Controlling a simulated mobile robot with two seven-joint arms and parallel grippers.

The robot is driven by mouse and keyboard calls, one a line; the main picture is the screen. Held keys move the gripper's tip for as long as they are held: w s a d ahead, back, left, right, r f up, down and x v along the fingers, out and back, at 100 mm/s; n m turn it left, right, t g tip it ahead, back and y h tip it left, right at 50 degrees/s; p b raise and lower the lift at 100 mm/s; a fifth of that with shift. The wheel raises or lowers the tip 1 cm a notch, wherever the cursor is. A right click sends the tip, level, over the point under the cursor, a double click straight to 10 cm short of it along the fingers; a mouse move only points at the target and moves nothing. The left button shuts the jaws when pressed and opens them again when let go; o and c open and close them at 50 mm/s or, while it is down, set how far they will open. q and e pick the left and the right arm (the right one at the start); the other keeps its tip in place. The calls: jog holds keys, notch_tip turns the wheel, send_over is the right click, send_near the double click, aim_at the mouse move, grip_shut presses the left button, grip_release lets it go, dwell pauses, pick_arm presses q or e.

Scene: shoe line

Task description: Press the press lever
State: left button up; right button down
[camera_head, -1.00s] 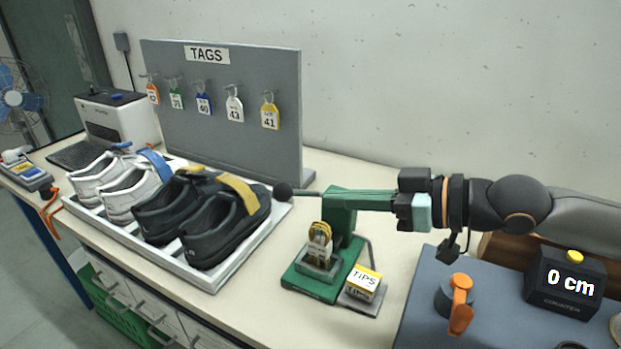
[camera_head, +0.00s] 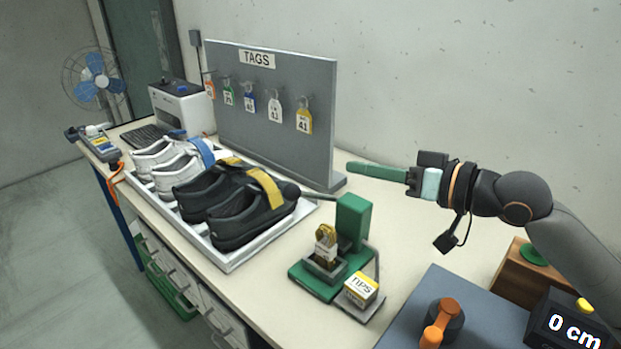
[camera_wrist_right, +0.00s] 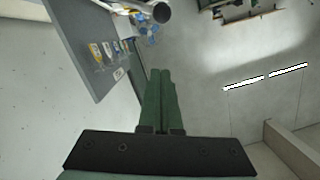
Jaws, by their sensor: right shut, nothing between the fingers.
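The green press (camera_head: 353,222) stands on the bench in the head view. Its lever (camera_head: 321,193) is a thin rod reaching left from the press head, nearly level in the picture, with a dark ball knob (camera_head: 291,190) that overlaps the black shoe's outline. A yellow looped item (camera_head: 326,236) stands in the press's lower holder. My right gripper (camera_head: 349,168) is shut and empty, its green fingers pointing left above and behind the press in the picture, apart from the lever. The closed fingers also show in the right wrist view (camera_wrist_right: 160,71). My left gripper is not in view.
A white tray (camera_head: 228,262) with white and black shoes stands left of the press. A yellow-white tips box (camera_head: 361,288) is beside the press. The grey tag board (camera_head: 325,130) stands behind. A counter (camera_head: 568,325) reading 0 cm is at the right.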

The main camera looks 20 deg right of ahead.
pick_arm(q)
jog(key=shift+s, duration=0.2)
pick_arm(e)
jog(key=shift+w, duration=0.1)
pick_arm(q)
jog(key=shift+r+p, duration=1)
jog(key=shift+p, duration=0.05)
pick_arm(e)
jog(key=w+a+f, duration=0.5)
jog(key=w+a, duration=0.2)
jog(key=shift+a+f, duration=0.15)
jog(key=shift+a, duration=0.1)
jog(key=shift+f, duration=0.1)
